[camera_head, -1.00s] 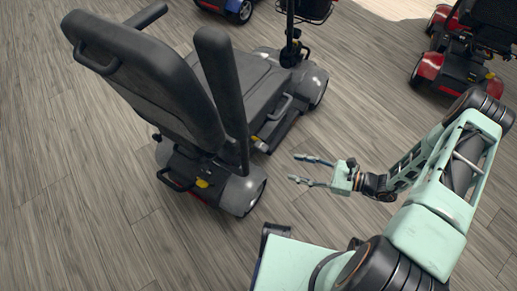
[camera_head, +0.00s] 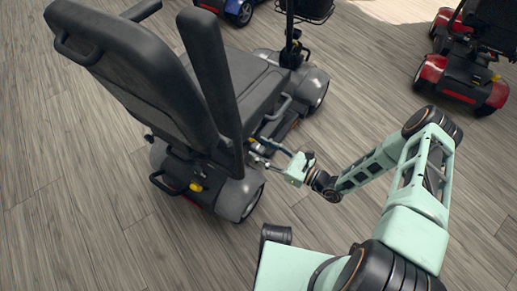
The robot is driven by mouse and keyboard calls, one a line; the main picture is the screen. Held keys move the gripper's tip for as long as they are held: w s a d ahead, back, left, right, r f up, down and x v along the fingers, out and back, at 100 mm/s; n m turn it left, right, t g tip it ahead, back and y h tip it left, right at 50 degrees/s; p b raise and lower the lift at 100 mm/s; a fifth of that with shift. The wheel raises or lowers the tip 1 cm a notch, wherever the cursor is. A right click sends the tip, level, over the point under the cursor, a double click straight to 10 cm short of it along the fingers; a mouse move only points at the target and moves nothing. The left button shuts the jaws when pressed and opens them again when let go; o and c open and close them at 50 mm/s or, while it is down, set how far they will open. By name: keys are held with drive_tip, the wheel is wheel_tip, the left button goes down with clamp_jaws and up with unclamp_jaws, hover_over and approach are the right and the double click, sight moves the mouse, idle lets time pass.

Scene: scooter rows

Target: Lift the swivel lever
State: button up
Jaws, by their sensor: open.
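A grey mobility scooter (camera_head: 235,85) with a dark seat and raised armrest stands left of my arm. A thin grey bar like a lever (camera_head: 279,109) shows along the right edge of its seat; I cannot tell for sure that it is the swivel lever. My gripper (camera_head: 256,150) is open, pointing left, with its fingertips at the scooter's side below the seat, beside the armrest and above the rear wheel. The fingertips overlap dark parts there, so contact cannot be told. Nothing shows held between the fingers.
The upright armrest (camera_head: 211,80) rises just left of my gripper. The grey rear wheel cover (camera_head: 236,195) is below it. A red scooter (camera_head: 462,78) stands at the upper right and a blue one (camera_head: 240,10) at the top. The wooden floor (camera_head: 90,200) is clear at left.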

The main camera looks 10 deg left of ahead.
drive_tip(key=shift+w+a, duration=0.25)
drive_tip(key=shift+a, duration=0.4)
clamp_jaws()
